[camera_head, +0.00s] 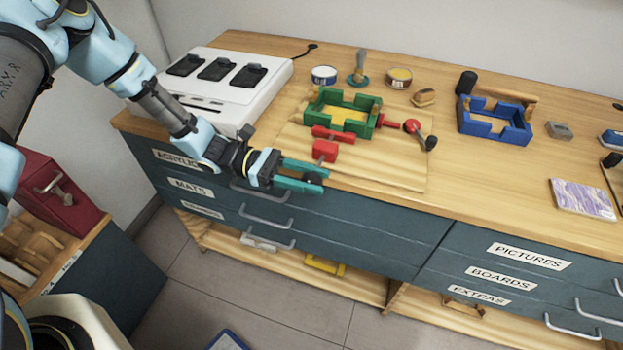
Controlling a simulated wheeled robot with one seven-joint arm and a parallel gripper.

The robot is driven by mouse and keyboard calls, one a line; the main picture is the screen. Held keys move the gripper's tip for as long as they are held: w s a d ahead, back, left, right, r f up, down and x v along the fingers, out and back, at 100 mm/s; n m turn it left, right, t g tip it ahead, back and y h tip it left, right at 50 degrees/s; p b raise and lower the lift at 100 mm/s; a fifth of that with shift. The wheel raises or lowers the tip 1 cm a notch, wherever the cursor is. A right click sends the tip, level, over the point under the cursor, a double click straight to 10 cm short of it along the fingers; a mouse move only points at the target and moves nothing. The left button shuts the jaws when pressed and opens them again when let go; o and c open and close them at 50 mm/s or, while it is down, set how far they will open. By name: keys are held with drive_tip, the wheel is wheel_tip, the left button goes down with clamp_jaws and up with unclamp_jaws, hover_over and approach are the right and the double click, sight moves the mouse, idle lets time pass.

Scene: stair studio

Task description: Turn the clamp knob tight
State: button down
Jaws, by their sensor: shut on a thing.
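A green frame-shaped vise (318,103) with a pale wooden inside sits on a wooden board on the counter. Red clamp parts (325,150) stick out from its front side towards me. A dark round knob (313,180) is at the front end of these red parts, near the counter's front edge. My gripper (314,177) reaches in from the left with its teal fingers on either side of the knob, shut on it. The fingers hide part of the knob. A red crank with a round hub (412,126) and dark handle is at the vise's right side.
The wooden board (400,177) has bare room right of the fingers. A white device (225,90) stands left, near my arm. Tins (398,77), a brush and a blue frame (521,134) stand behind and right. Drawer handles (265,218) jut out below the counter edge.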

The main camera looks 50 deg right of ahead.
drive_tip(key=shift+s+a+p, duration=0.15)
drive_tip(key=shift+a+p, duration=0.15)
drive_tip(key=shift+a, duration=0.05)
